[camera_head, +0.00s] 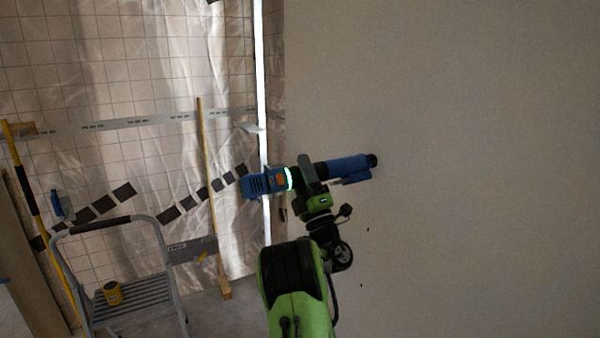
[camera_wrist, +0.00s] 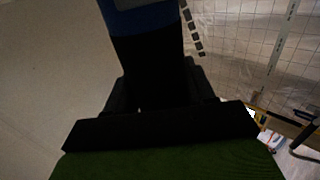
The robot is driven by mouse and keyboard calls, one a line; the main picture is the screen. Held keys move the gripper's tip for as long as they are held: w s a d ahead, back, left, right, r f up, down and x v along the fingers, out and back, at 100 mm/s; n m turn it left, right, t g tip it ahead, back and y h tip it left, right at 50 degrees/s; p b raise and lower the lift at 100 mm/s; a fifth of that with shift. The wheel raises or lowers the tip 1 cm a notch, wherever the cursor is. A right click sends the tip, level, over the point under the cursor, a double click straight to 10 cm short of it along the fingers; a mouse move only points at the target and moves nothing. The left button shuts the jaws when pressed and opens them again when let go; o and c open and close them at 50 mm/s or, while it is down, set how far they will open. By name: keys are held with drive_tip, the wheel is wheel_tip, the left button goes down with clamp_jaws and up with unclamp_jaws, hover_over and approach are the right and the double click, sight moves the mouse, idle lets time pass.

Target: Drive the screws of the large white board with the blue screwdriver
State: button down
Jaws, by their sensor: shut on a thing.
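The large white board (camera_head: 460,210) fills the right side of the head view and stands upright; it also shows at the left of the wrist view (camera_wrist: 50,70). My gripper (camera_head: 311,176) is shut on the blue screwdriver (camera_head: 347,168) around its dark middle part. The screwdriver lies roughly level, its dark tip pointing right at the board's face; I cannot tell whether the tip touches. In the wrist view the screwdriver (camera_wrist: 150,60) rises from between the fingers. Small dark spots, maybe screws, show on the board below the tip. Any screw at the tip is hidden.
A bright strip (camera_head: 261,80) runs along the board's left edge.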

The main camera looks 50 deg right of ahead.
drive_tip(key=shift+s+d+r, duration=0.1)
drive_tip(key=shift+s+d, duration=0.15)
drive_tip(key=shift+d, duration=0.3)
drive_tip(key=shift+s+d+r, duration=0.1)
drive_tip(key=shift+s+d, duration=0.1)
drive_tip(key=shift+d, duration=0.3)
idle(3.0)
